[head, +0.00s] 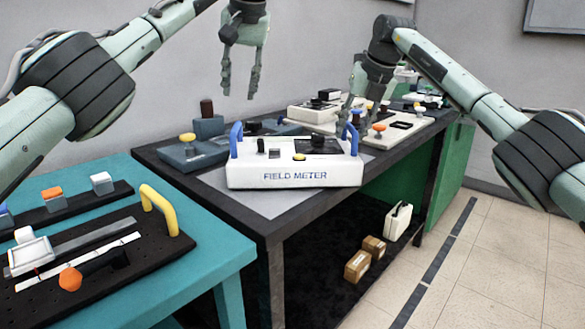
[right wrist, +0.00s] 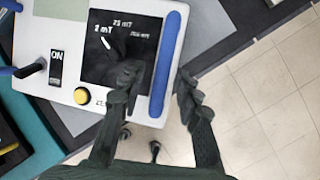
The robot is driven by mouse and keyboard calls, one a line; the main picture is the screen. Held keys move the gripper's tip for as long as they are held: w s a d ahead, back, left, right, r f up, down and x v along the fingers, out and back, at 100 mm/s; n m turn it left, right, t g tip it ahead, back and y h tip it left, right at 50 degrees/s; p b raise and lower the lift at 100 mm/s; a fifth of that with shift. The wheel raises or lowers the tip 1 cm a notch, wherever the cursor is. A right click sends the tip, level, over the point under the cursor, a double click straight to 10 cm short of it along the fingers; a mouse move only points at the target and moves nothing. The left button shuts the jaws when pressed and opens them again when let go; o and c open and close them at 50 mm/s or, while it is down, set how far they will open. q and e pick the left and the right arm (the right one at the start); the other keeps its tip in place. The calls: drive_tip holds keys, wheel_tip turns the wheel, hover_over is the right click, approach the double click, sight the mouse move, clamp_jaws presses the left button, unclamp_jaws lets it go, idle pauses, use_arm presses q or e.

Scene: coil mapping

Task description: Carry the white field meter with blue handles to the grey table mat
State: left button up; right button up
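The white field meter (head: 290,172) with two blue handles sits level over the grey table mat (head: 262,199) on the dark table. Bare mat shows at the meter's left and front; I cannot tell whether the meter fully rests on it. My right gripper (head: 356,110) is above the meter's right end. In the right wrist view its two fingers (right wrist: 160,92) are apart, on either side of the line of the blue handle (right wrist: 165,65), and seem not to be closed on it. My left gripper (head: 240,92) hangs open and empty, above and behind the left blue handle (head: 236,139).
Other instruments stand behind the meter, including a blue-grey box (head: 190,152) and a white device with an orange knob (head: 393,132). A teal table (head: 190,235) with a black pegboard and yellow handle (head: 160,208) is at left. Small boxes (head: 358,266) lie on the lower shelf.

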drive_tip(key=v, duration=1.1)
drive_tip(key=shift+r, duration=0.25)
drive_tip(key=shift+s+d, duration=0.1)
drive_tip(key=shift+s, duration=0.05)
